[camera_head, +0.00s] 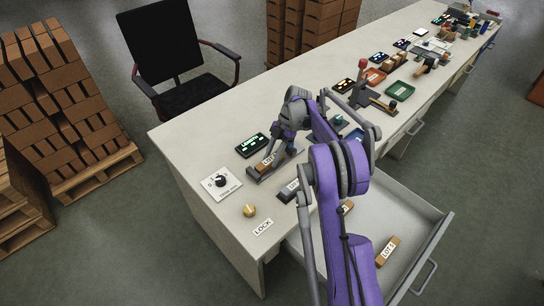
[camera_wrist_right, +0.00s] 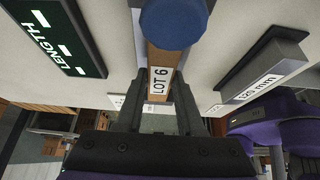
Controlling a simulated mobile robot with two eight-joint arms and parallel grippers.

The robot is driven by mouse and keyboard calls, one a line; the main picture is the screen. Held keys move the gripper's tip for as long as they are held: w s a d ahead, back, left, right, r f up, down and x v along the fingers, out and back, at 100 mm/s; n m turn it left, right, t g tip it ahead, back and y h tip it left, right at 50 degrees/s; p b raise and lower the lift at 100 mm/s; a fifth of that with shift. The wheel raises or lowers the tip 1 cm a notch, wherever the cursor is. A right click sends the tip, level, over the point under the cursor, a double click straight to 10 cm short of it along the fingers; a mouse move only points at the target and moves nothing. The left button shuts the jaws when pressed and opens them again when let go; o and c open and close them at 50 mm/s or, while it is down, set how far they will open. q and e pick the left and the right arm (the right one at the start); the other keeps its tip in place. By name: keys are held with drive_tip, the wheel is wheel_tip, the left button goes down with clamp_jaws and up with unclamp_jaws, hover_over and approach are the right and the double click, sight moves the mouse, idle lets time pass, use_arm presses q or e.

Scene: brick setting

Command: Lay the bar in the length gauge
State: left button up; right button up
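The wooden bar marked LOT 6 (camera_wrist_right: 159,82) is between the fingers of my right gripper (camera_wrist_right: 160,105), which look closed against its sides. In the head view the bar (camera_head: 267,161) is over the grey length gauge (camera_head: 254,176); whether it rests on the gauge is unclear. A round blue end or knob (camera_wrist_right: 173,22) covers the top of the bar in the wrist view. The LENGTH display (camera_head: 252,145) stands beside the gauge and shows dashes in the wrist view (camera_wrist_right: 58,40). My left gripper is not in view.
A dial plate (camera_head: 221,183), a brass knob (camera_head: 249,210) and a LOCK label (camera_head: 263,228) are near the table end. The open drawer (camera_head: 415,222) holds another bar (camera_head: 387,251). Trays and fixtures stand farther along.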

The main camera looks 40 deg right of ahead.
drive_tip(key=o, duration=0.4)
drive_tip(key=shift+o, duration=0.2)
drive_tip(key=s+p+v, duration=0.1)
drive_tip(key=v, duration=1.1)
drive_tip(key=s+a+r+m+h, duration=0.15)
drive_tip(key=a+r+m, duration=0.3)
drive_tip(key=a, duration=0.65)
drive_tip(key=s+a+m+t+h, duration=0.2)
drive_tip(key=s+a+m+h, duration=0.1)
drive_tip(key=s+a+m, duration=0.4)
drive_tip(key=s+a+f+m+t, duration=0.1)
drive_tip(key=s+a+f+m, duration=0.1)
drive_tip(key=s, duration=0.3)
drive_tip(key=s+a+f+m+t+h, duration=0.1)
drive_tip(key=s+a+f+m, duration=0.2)
drive_tip(key=s+a, duration=0.2)
drive_tip(key=s+a+f+m+t, duration=0.1)
drive_tip(key=s+a+f+m, duration=0.1)
drive_tip(key=s, duration=0.4)
drive_tip(key=shift+s+a+f+t, duration=0.3)
drive_tip(key=shift+a+f, duration=0.25)
drive_tip(key=shift+a, duration=0.4)
